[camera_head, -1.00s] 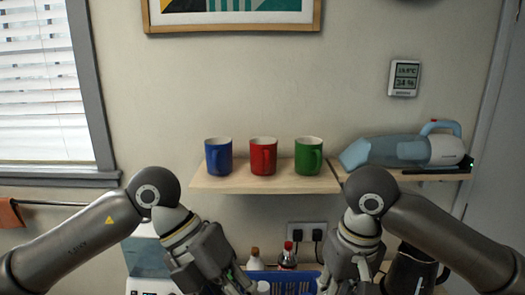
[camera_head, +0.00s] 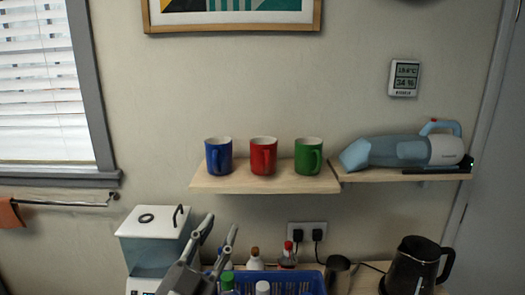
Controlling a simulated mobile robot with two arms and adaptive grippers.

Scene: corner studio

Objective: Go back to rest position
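My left gripper (camera_head: 220,226) shows at the bottom of the head view, left of centre, with its fingers pointing up. The two fingertips are apart and nothing is between them. It is in front of the counter, between a white appliance and a blue basket as seen here, well below the shelf. The rest of my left arm is out of the picture. My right gripper and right arm are not in view.
Blue (camera_head: 218,156), red (camera_head: 263,157) and green (camera_head: 308,157) mugs stand on a wooden shelf (camera_head: 265,183). A handheld vacuum (camera_head: 400,151) lies on the right shelf. Below are the white appliance (camera_head: 150,222), blue basket (camera_head: 316,283), bottles and a black kettle (camera_head: 414,268).

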